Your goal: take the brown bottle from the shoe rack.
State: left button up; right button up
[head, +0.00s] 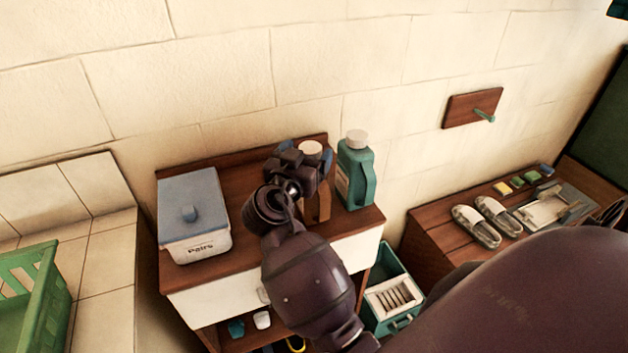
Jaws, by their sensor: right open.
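The brown bottle (323,205) stands upright on top of the wooden rack with white drawer fronts (250,270). Its pale cap (311,148) shows above my right gripper, and the gripper hides much of its body. My right gripper (308,168) is open, over the rack top and right at the bottle in the picture. I cannot tell whether the fingers touch it or are around it. My left gripper is not in view.
A teal jug (355,175) with a pale cap stands close right of the bottle. A blue-lidded white box (195,220) stands on the rack's left. A low wooden bench (428,225) with slippers (478,225) is at right. A teal crate (393,290) sits between.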

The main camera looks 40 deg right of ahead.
jog(key=shift+w+d, duration=0.15)
jog(key=shift+d, duration=0.05)
jog(key=shift+a, duration=0.15)
jog(key=shift+c, duration=1)
jog(key=shift+r, duration=0.1)
grip_shut()
